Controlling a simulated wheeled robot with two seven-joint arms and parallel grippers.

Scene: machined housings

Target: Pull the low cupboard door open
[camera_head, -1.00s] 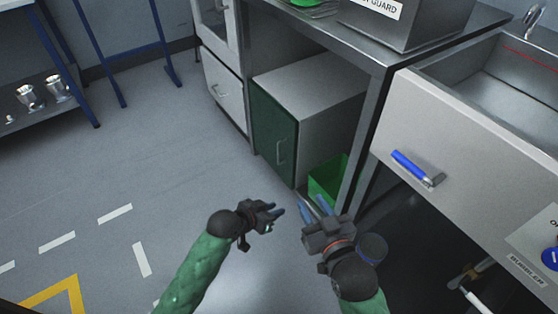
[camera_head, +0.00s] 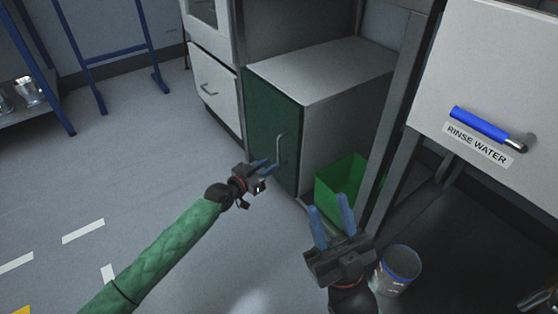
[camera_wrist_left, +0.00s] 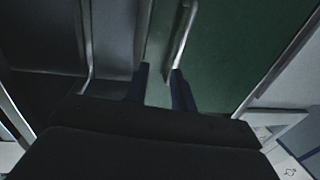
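The low cupboard has a dark green door (camera_head: 272,130), which looks shut, and a grey top and side. Its vertical bar handle (camera_head: 280,150) is near the door's right edge. My left gripper (camera_head: 265,168) is open in front of the door, just left of and below the handle in the head view. In the left wrist view its fingers (camera_wrist_left: 160,85) are apart, with the handle (camera_wrist_left: 185,35) beyond the right fingertip; I cannot tell whether they touch. My right gripper (camera_head: 331,215) is open and empty, in front of the green bin.
A green bin (camera_head: 338,185) stands right of the cupboard, near a table leg. A grey bucket (camera_head: 399,268) is on the floor beside my right gripper. A white drawer (camera_head: 215,88) is at left. A panel labelled rinse water (camera_head: 490,90) is at right.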

